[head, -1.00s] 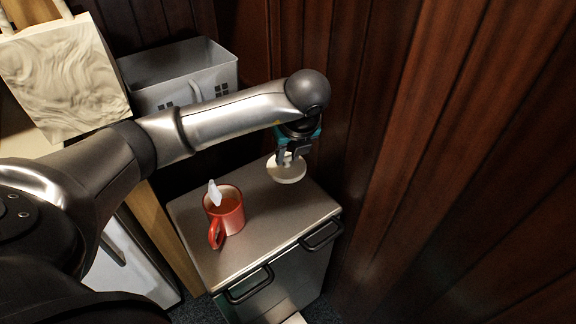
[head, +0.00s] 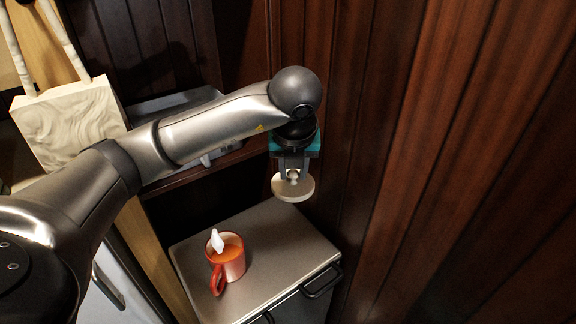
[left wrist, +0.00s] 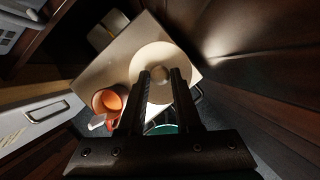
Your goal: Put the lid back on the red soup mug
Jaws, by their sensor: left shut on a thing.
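The red soup mug (head: 229,262) stands upright on the small metal-topped cabinet (head: 272,247), open at the top, with orange contents and a white piece (head: 217,241) sticking up at its rim. Its handle points toward the lower left. The mug also shows in the left wrist view (left wrist: 108,101), left of the fingers. My left gripper (head: 293,173) is shut on the knob of the round cream lid (head: 293,188) and holds it above the cabinet, to the right of and higher than the mug. The lid fills the middle of the left wrist view (left wrist: 162,62). My right gripper is not in view.
A dark wood-paneled wall (head: 400,150) rises close on the right. A cream carved bag-like object (head: 70,125) stands at the left. A grey bin (head: 170,103) sits behind my arm. The cabinet top around the mug is clear.

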